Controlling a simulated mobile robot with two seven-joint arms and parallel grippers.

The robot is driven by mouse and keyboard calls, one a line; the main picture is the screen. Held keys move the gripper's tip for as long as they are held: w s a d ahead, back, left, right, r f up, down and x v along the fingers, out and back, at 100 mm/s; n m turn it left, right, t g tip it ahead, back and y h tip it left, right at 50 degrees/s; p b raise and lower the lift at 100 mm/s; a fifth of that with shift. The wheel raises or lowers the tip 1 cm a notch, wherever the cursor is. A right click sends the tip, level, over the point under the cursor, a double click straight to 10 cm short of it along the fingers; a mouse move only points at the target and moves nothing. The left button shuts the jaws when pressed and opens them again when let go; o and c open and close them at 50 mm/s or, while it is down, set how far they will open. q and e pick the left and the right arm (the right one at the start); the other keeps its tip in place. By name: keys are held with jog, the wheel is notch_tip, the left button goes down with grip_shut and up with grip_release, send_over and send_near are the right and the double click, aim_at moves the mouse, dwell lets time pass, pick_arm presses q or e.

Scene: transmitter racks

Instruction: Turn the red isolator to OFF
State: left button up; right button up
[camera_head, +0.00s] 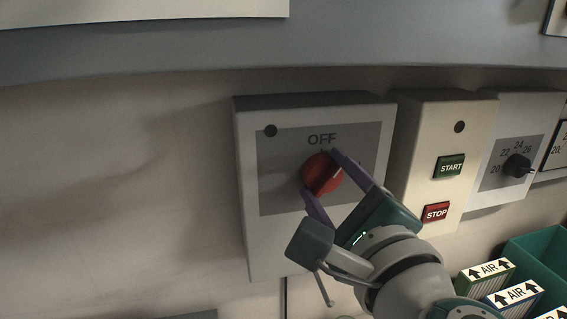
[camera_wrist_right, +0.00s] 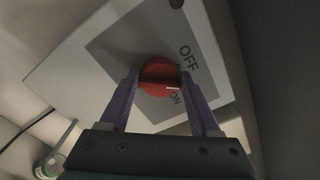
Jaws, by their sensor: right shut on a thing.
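The red isolator knob (camera_head: 322,174) sits on the grey plate of a white wall box (camera_head: 262,238), below the word OFF. A light mark on the knob points to the upper right in the head view. My right gripper (camera_head: 325,182) is shut on the knob, with one purple finger at its upper right and the other at its lower left. In the right wrist view the knob (camera_wrist_right: 160,77) sits between both fingers, and the light mark lies near the word ON. My left gripper is in neither view.
A box with a green START button (camera_head: 449,166) and a red STOP button (camera_head: 436,212) hangs just right of the isolator. Farther right is a black rotary knob (camera_head: 517,166). AIR-labelled boxes (camera_head: 487,270) and a green bin (camera_head: 540,262) are at lower right.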

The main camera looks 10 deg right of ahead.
jog(key=n+p, duration=0.2)
jog(key=n, duration=0.3)
jog(key=shift+n, duration=0.3)
jog(key=shift+f+n, duration=0.1)
jog(key=shift+n, duration=0.7)
jog(key=o, duration=1.4)
jog(key=shift+c, duration=0.2)
jog(key=shift+s, duration=0.1)
jog(key=s+b, duration=0.1)
jog(key=s, duration=0.8)
jog(key=shift+s, duration=0.35)
